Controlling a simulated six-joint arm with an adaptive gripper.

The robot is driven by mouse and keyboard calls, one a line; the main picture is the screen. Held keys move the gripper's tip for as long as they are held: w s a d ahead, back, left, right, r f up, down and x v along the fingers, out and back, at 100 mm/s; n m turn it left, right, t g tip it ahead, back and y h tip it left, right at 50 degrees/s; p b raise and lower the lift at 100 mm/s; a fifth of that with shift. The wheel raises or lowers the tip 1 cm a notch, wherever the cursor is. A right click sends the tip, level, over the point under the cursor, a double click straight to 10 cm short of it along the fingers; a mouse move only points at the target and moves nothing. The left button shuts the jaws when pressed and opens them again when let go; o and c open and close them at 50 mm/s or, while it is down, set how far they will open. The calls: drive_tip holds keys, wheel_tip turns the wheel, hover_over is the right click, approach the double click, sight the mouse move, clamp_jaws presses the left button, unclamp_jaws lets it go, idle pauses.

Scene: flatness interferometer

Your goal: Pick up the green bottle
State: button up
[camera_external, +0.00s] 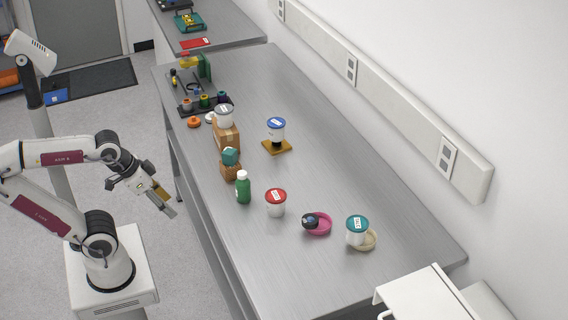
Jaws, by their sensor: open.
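The green bottle (243,189) with a white cap stands upright near the left edge of the metal table (330,270). My gripper (168,209) is open and empty, beyond the table's left edge. It points down and to the right, apart from the bottle. Nothing hides the bottle in this view.
A box with a teal item (231,157) stands just behind the bottle. A red-lidded tub (276,203) stands to its right. Farther right are a pink dish (318,226) and a teal-lidded tub (356,229). A blue-lidded tub (276,128) stands farther back. The front table area is clear.

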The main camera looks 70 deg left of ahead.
sight(241, 190)
drive_tip(key=shift+o, duration=1.1)
drive_tip(key=shift+w, duration=0.1)
drive_tip(key=w+d+n+t+h, duration=0.1)
drive_tip(key=w+d+n+t, duration=0.15)
drive_tip(key=w, duration=0.95)
drive_tip(key=w+d+n+t, duration=0.2)
drive_tip(key=w+d+t, duration=0.15)
drive_tip(key=w, duration=0.95)
drive_tip(key=a+f+n+g+y, duration=0.1)
drive_tip(key=a+f+n+y, duration=0.1)
drive_tip(key=a+f+y, duration=0.2)
drive_tip(key=a+f+n+g+y, duration=0.1)
drive_tip(key=a+f+n+y, duration=0.1)
drive_tip(key=a+f+y, duration=0.2)
drive_tip(key=a+f+n+g+y, duration=0.2)
drive_tip(key=a+f+n+y, duration=0.1)
drive_tip(key=a, duration=0.3)
drive_tip(key=shift+w+a+f+y, duration=0.1)
drive_tip(key=shift+a+f+y, duration=0.1)
drive_tip(key=shift+f, duration=0.2)
drive_tip(key=shift+w+a+f+y, duration=0.1)
drive_tip(key=shift+f+y, duration=0.1)
drive_tip(key=shift+f, duration=0.15)
drive_tip(key=shift+s+a+f+y, duration=0.3)
drive_tip(key=shift+s+y, duration=0.1)
drive_tip(key=shift+s, duration=0.05)
